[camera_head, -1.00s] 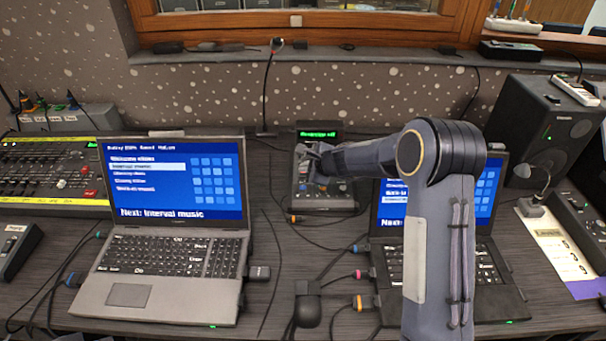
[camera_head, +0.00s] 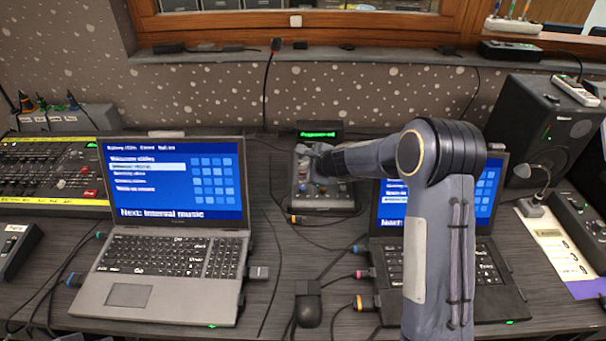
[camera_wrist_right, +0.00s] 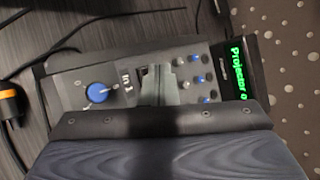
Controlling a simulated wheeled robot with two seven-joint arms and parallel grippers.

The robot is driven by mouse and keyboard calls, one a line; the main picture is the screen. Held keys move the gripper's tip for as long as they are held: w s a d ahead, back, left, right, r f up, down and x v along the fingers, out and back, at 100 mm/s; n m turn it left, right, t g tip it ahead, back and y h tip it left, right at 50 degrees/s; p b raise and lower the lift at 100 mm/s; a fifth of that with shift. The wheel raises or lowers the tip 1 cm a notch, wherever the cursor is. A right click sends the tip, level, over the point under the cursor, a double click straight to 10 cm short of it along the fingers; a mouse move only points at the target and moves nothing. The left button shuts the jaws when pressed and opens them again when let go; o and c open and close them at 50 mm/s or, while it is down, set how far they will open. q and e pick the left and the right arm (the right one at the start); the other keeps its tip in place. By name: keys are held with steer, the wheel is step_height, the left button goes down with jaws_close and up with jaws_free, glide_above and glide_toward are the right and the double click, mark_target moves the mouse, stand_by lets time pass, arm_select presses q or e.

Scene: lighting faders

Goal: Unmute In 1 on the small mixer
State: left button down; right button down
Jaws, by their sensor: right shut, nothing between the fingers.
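The small mixer (camera_head: 325,203) sits at the back middle of the desk between the two laptops. In the right wrist view its panel (camera_wrist_right: 66,95) shows a large blue knob (camera_wrist_right: 100,95), several small grey and blue knobs, and a label beginning "In" whose number I cannot read surely. My right gripper (camera_wrist_right: 155,72) is shut and empty, its fingertips over the panel beside that label. Whether they touch it cannot be told. The fingers and wrist hide part of the panel, and no mute button shows clearly. In the head view the right gripper (camera_head: 312,162) is over the mixer. My left gripper is out of view.
A green-lit display (camera_head: 320,134) stands behind the mixer. A left laptop (camera_head: 160,260) and a right laptop (camera_head: 490,290), partly behind my arm, flank it. Cables cross the desk in front. A larger fader desk (camera_head: 50,170) is far left and a speaker (camera_head: 540,125) at right.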

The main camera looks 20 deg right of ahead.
stand_by(0.3)
steer(key=shift+f+b, duration=0.45)
steer(key=shift+f, duration=0.05)
steer(key=shift+r, duration=0.1)
steer(key=shift+r+p, duration=0.4)
step_height(320, 180, up, 6)
steer(key=p, duration=0.5)
steer(key=shift+s, duration=0.35)
